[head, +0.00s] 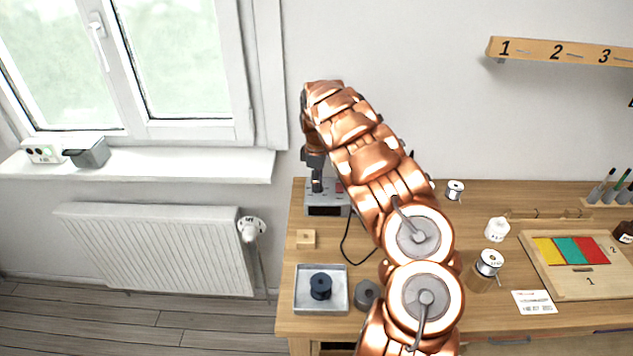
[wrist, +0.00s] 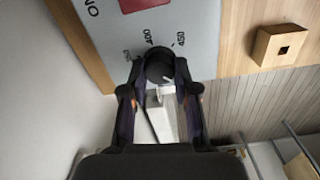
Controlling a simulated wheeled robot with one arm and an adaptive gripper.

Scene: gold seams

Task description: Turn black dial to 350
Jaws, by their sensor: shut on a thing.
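The black dial (wrist: 159,63) sits on the light grey front panel (wrist: 192,22) of a device, near its edge. Printed numbers 400 and 450 show around the dial; a third at left is partly hidden, apparently 350. A small pale mark shows on the dial, but I cannot tell exactly which number it points to. My gripper (wrist: 158,82) is shut on the dial, one finger on each side. In the head view my gripper (head: 316,184) reaches down to the grey device (head: 325,210) at the table's back left; the dial is not clear there.
A small wooden block (head: 306,239) with a hole stands in front of the device. A metal tray (head: 301,304) with a dark spool (head: 320,286) lies nearer. A black cable (head: 346,243) runs beside the device. The wall and window sill (head: 200,168) are close at left.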

